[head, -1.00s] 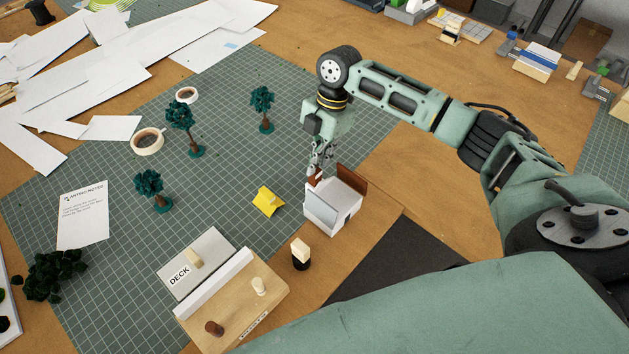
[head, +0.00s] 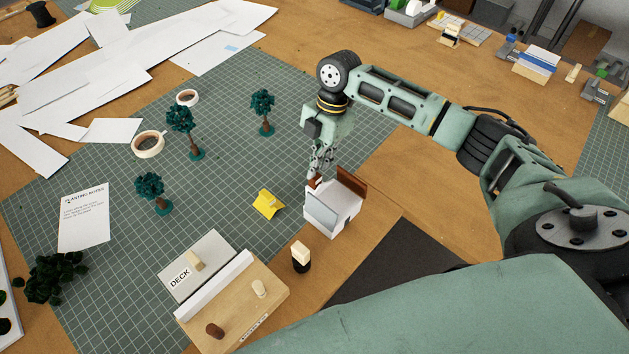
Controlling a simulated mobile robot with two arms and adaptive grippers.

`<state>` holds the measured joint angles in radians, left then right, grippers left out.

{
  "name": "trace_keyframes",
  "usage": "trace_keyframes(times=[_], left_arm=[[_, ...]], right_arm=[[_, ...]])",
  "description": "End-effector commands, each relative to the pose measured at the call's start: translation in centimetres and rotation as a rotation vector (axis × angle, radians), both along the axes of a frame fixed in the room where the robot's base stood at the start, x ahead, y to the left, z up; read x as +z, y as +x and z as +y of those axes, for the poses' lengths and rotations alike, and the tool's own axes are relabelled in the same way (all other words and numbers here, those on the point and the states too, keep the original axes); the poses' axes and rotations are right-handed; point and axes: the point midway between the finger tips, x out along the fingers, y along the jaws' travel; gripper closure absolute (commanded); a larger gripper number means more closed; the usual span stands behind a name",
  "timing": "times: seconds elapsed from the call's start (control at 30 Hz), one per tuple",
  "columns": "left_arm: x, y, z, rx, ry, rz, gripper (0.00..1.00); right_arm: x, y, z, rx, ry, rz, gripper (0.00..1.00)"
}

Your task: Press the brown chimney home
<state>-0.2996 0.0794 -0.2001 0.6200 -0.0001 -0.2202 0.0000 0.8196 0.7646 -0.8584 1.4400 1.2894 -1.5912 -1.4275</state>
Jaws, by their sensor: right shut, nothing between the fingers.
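The small white model house (head: 322,212) stands near the right edge of the green cutting mat. A reddish-brown piece, seemingly the brown chimney (head: 312,182), shows at its back left, just under my right gripper (head: 317,171). My right gripper points down with its fingers together, at or just above the top of this piece. The fingers partly cover it, so I cannot tell how deep it sits. A brown panel (head: 352,188) rises at the house's right side. My left gripper is not in view.
A yellow folded piece (head: 267,203) lies left of the house. A black-and-cream figure (head: 301,257) and a wooden peg board (head: 235,302) stand in front. Model trees (head: 263,109) and tape rolls (head: 148,144) stand farther back.

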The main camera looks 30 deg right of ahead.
Motion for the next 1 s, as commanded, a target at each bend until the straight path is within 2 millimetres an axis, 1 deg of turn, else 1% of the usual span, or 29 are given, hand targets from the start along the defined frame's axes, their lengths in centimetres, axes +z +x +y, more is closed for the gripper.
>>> trace_keyframes(times=[0.03, 0.73, 0.83, 1.0], left_arm=[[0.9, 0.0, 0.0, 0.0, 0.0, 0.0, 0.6], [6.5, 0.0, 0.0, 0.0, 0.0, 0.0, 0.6], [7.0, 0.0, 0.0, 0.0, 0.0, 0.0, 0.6], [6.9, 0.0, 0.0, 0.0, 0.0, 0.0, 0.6]], right_arm=[[0.9, 0.0, 0.0, 0.0, 0.0, 0.0, 1.0], [6.5, 0.0, 0.0, 0.001, 0.0, 0.001, 1.0], [7.0, 0.0, 0.0, 0.001, 0.001, 0.001, 1.0], [7.0, 0.0, 0.0, 0.001, 0.0, 0.001, 1.0]])
